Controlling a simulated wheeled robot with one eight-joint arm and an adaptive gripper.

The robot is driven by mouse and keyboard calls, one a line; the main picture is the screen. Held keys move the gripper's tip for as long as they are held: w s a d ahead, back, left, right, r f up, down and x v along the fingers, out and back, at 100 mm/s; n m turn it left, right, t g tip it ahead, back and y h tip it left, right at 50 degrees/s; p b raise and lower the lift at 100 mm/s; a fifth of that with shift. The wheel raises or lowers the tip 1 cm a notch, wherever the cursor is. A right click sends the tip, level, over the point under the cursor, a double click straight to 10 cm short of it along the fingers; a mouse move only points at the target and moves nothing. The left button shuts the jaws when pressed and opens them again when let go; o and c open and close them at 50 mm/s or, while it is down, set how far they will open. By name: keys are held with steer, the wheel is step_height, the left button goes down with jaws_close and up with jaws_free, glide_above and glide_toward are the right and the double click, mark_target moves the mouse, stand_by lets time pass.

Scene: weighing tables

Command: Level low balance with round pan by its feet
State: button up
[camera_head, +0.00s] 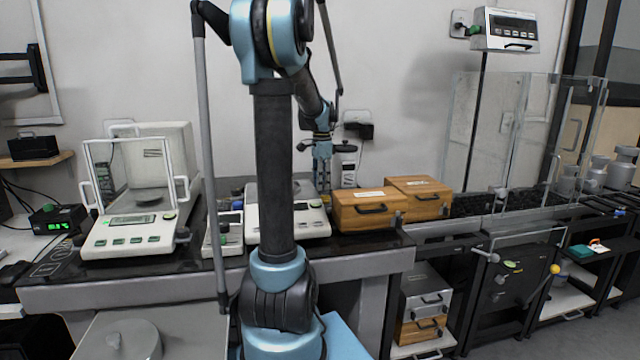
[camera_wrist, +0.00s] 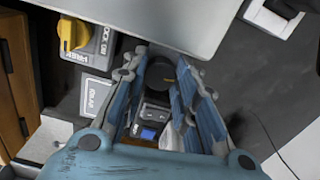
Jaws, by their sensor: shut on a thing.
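The low white balance (camera_head: 312,222) stands on the dark bench top in the head view, partly hidden by my arm. Its round pan cannot be made out behind my arm. My gripper (camera_head: 322,178) points down at the back of this balance. In the wrist view a pale grey slab (camera_wrist: 150,18), which looks like the balance's body, crosses the top. The fingers of my gripper (camera_wrist: 162,75) are closed around a small dark round piece (camera_wrist: 160,72) by the slab's edge, apparently a foot. The contact is partly hidden by the fingers.
Wooden boxes (camera_head: 368,212) stand close at the balance's right. A glass-shielded balance (camera_head: 130,236) stands left, with a small white device (camera_head: 222,236) between.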

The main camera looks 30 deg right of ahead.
steer(key=shift+w, duration=0.1)
steer(key=o, duration=1.1)
steer(key=shift+r, duration=0.1)
step_height(320, 180, up, 12)
steer(key=shift+f, duration=0.15)
